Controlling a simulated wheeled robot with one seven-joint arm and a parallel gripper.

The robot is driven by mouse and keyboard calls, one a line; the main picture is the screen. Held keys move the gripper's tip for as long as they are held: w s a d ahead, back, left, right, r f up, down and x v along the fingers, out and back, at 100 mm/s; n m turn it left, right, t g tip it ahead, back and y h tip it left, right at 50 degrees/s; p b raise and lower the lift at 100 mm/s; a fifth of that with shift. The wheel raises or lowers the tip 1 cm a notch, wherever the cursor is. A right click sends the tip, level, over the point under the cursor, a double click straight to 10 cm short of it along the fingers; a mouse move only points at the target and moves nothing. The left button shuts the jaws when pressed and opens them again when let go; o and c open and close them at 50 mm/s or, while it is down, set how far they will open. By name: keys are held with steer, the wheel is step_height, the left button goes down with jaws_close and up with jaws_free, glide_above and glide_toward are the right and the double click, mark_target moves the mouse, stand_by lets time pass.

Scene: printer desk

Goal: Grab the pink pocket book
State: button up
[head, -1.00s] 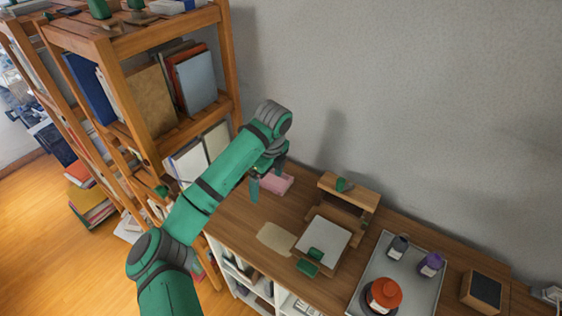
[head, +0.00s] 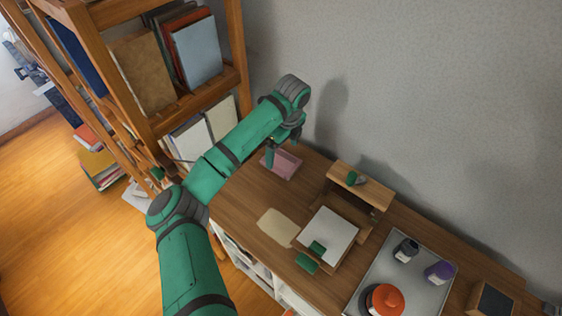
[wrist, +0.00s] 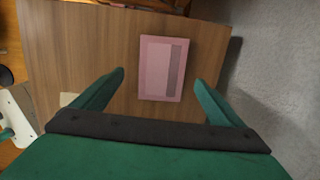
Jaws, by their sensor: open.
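The pink pocket book (head: 285,165) lies flat on the far left end of the wooden desk, close to the wall. In the wrist view the pink pocket book (wrist: 154,68) shows whole, with a darker band along its right side. It lies ahead of my gripper (wrist: 160,82), between the lines of the two green fingers and apart from both. My gripper is open and empty. In the head view my gripper (head: 283,150) hangs above the desk over the book, and a finger covers part of the book's left side.
A wooden shelf with books (head: 140,70) stands close left of my arm. The wall (wrist: 270,70) is close to the right of the book. A small wooden stand (head: 362,185), a white sheet on a board (head: 328,235) and a grey tray (head: 425,290) with bottles are to the right.

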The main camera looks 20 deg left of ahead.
mark_target(281, 160)
steer(key=f, duration=0.5)
steer(key=shift+w+a, duration=0.25)
steer(key=shift+w, duration=0.05)
steer(key=c, duration=1.2)
